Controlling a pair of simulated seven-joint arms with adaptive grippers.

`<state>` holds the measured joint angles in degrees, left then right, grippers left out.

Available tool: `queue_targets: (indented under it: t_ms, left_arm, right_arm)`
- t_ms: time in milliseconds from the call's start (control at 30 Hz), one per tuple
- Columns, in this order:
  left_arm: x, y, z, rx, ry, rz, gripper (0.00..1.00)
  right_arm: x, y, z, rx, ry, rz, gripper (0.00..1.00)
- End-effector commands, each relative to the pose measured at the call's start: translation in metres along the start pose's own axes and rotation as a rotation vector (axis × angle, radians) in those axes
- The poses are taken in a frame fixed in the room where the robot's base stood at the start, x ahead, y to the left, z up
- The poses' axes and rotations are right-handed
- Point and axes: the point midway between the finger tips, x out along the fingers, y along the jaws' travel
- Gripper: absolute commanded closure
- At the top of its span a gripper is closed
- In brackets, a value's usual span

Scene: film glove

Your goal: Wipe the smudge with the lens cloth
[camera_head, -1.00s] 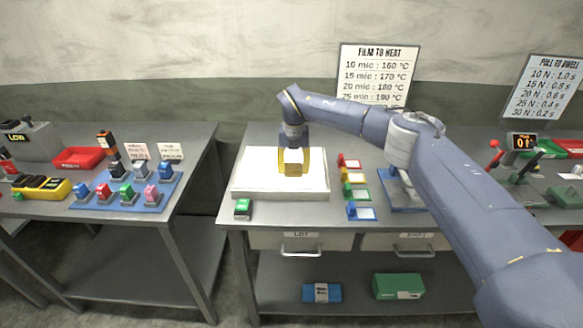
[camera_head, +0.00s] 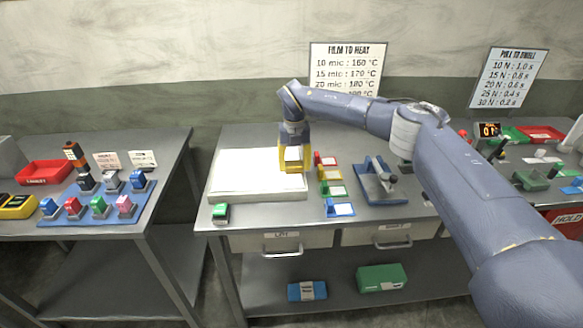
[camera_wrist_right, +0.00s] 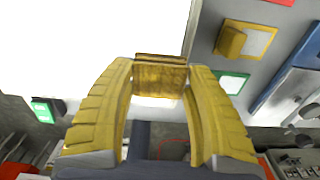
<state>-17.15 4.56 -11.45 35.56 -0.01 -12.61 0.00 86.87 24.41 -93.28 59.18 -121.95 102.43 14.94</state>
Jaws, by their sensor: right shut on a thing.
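My right gripper (camera_head: 293,160) is over the right edge of the white glowing panel (camera_head: 245,172) on the middle bench. In the right wrist view the gripper (camera_wrist_right: 160,78) is shut on a small yellow-brown block-like piece (camera_wrist_right: 160,72), which looks like the lens cloth. I cannot tell whether the piece touches the panel. The panel (camera_wrist_right: 70,50) fills the upper left of the wrist view and is washed out white. I cannot make out a smudge on it. My left gripper is not in view.
Coloured tags, among them a blue one (camera_head: 340,207), lie right of the panel. A blue lever device (camera_head: 378,185) stands beyond them. The left bench holds a blue mat (camera_head: 95,215) with several coloured blocks.

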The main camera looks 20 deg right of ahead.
Motion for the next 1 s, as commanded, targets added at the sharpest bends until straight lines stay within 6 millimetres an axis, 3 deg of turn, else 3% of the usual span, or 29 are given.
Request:
queue_targets:
  t_ms: [33, 600, 1000]
  left_arm:
    - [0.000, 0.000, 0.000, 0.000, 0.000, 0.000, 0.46]
    - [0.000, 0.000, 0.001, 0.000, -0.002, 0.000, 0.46]
    - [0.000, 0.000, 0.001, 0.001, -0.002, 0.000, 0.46]
  right_arm:
    - [-0.014, 0.001, 0.002, 0.000, -0.006, 0.003, 0.75]
    - [-0.063, 0.001, 0.001, 0.000, -0.005, 0.003, 0.75]
    - [-0.070, 0.000, 0.001, 0.001, -0.004, 0.003, 0.75]
